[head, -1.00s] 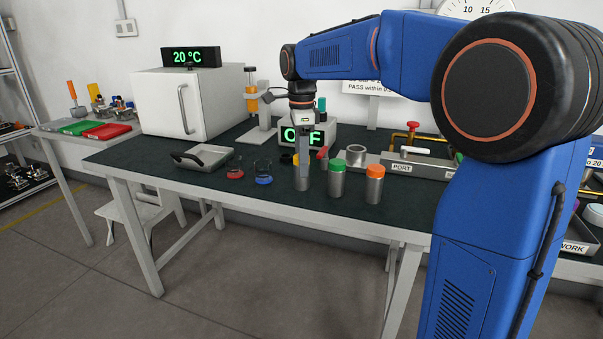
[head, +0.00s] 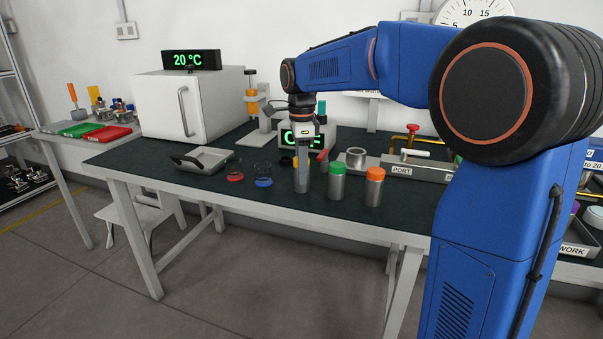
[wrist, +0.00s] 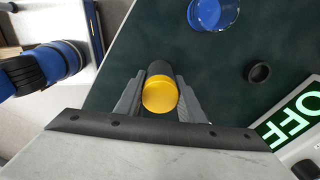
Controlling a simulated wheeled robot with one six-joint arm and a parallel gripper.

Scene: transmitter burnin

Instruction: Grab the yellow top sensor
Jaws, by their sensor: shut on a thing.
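The yellow-topped sensor is a grey cylinder with a yellow cap (wrist: 160,95), seen from above in the wrist view. My gripper (wrist: 153,96) is shut on it, with one finger on each side of the cap. In the head view, my gripper (head: 302,155) points down at the front of the bench and the sensor's grey body (head: 302,180) shows below the fingers. The fingers mostly hide its yellow cap there. I cannot tell whether its base touches the bench.
A green-topped sensor (head: 337,182) and an orange-topped sensor (head: 374,188) stand close on the right. Red (head: 235,176) and blue (head: 264,181) ringed clear items lie to the left. A grey tray (head: 205,160), white oven (head: 190,103) and PORT fixture (head: 420,168) are also on the dark bench.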

